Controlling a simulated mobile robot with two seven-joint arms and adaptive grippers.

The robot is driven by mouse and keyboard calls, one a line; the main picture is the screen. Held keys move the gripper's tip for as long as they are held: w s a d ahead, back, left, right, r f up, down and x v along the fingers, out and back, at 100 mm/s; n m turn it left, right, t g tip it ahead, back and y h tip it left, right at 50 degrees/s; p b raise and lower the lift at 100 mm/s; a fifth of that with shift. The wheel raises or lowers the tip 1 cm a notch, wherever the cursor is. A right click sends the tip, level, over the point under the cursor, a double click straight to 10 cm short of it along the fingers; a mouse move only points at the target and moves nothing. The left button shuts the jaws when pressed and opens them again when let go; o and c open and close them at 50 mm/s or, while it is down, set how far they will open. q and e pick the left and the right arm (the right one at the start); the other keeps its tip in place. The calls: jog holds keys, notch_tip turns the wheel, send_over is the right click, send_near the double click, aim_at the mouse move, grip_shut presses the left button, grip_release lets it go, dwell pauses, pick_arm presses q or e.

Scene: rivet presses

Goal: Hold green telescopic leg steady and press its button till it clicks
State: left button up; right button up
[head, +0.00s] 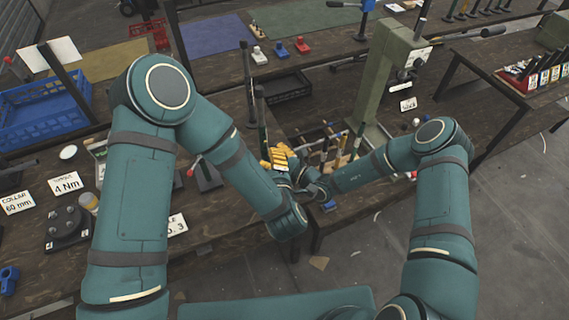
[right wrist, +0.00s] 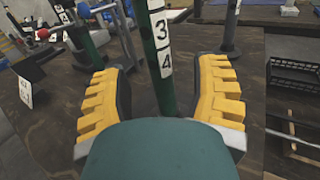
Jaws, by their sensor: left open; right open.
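The green telescopic leg (right wrist: 160,55) stands upright in the right wrist view, with white labels marked 3 and 4 down its side. My right gripper (right wrist: 158,80) is open, with one yellow finger on each side of the leg and gaps between fingers and leg. The leg's lower end is partly hidden behind my gripper's body. I cannot make out its button.
A green press (head: 378,75) stands right of the grippers. A dark post (head: 248,80) rises close by. A blue crate (head: 45,115) and label cards (head: 66,184) lie on the left of the bench. A black tray (right wrist: 292,75) is at the right of the wrist view.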

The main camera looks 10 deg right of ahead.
jog(key=shift+x, duration=2.25)
grip_shut()
